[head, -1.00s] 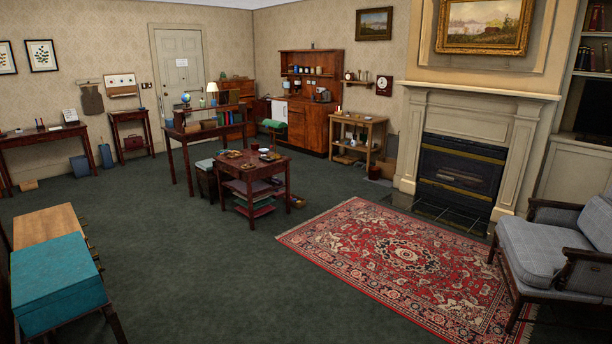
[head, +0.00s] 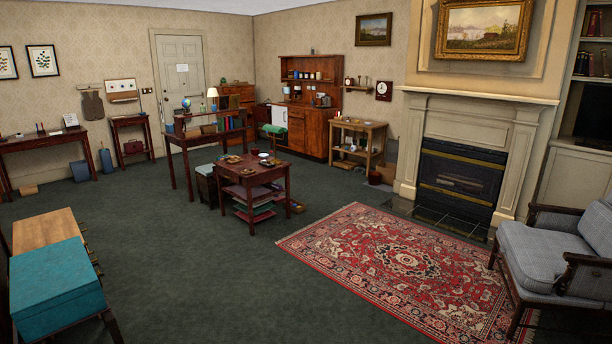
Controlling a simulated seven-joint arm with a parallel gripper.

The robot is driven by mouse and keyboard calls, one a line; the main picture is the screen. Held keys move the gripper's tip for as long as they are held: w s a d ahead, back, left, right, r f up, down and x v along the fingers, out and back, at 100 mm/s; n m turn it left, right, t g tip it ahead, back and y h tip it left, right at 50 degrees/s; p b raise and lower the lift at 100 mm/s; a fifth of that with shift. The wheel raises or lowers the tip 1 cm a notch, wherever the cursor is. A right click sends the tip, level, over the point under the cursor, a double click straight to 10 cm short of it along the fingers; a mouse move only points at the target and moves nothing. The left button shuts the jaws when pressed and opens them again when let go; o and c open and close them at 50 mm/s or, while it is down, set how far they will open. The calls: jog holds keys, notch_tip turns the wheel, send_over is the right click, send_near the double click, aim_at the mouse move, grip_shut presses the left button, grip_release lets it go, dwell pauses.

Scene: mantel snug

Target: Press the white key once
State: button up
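I cannot make out a white key anywhere in the head view. At this distance the small items on the furniture are too small to tell apart. My gripper is not in view.
A dark wooden table (head: 250,179) with small items stands mid-room, and a desk (head: 205,138) with a globe and lamp is behind it. A wooden cabinet (head: 316,137) and a small shelf table (head: 377,129) stand at the back. A red rug (head: 385,262) and grey armchair (head: 545,255) are right. The green carpet at front centre is clear.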

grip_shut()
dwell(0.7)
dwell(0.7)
